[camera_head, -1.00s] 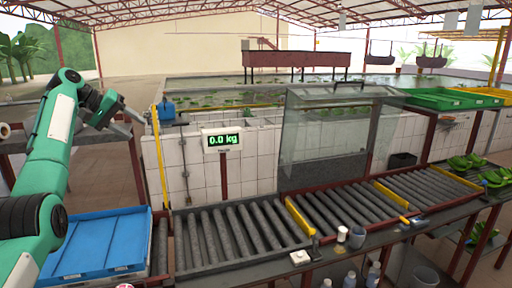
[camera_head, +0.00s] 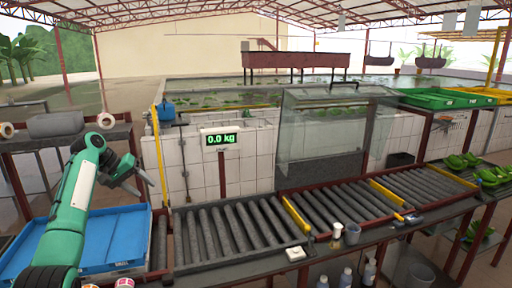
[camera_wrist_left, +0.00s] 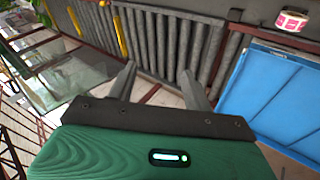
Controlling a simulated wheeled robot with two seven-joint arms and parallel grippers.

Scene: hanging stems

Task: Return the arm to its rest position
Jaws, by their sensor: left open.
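My left gripper (camera_head: 146,190) is in the head view at the left, above the blue tray and near the left end of the roller conveyor. Its two fingers stand apart with nothing between them; the left wrist view (camera_wrist_left: 157,84) shows this too, with the rollers beyond. My left arm (camera_head: 72,215) is green and comes up from the lower left corner. My right gripper is in neither view.
A blue tray (camera_head: 112,238) lies under the arm. The roller conveyor (camera_head: 232,236) runs right, past a scale display (camera_head: 220,139) reading 0.0 kg and a clear panel (camera_head: 325,145). Rolls lie on a side table (camera_head: 115,133). Green bananas (camera_head: 462,161) lie far right.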

